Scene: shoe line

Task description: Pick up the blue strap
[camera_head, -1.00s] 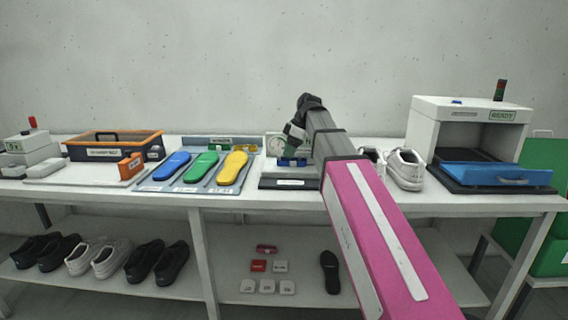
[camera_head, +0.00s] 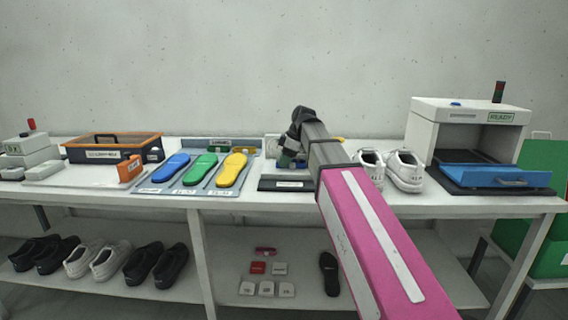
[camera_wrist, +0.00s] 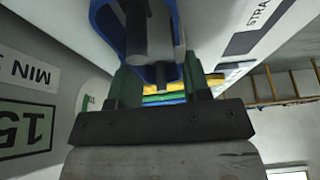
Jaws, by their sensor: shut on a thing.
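The blue strap (camera_wrist: 176,45) is a blue loop at the top middle of the wrist view, with dark posts in front of it. My gripper (camera_wrist: 160,82) has its dark green fingers on either side of the loop's lower end and is shut on it. In the head view my gripper (camera_head: 289,155) is low over a black stand (camera_head: 268,185) on the table. The strap is mostly hidden there behind the gripper and wrist. I cannot tell whether it is clear of the stand.
Blue, green and yellow insoles (camera_head: 200,168) lie on a grey tray to the left. White shoes (camera_head: 404,170) stand close to the right of my arm. A white machine with a blue drawer (camera_head: 497,174) is farther right. A white panel stands beside the gripper.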

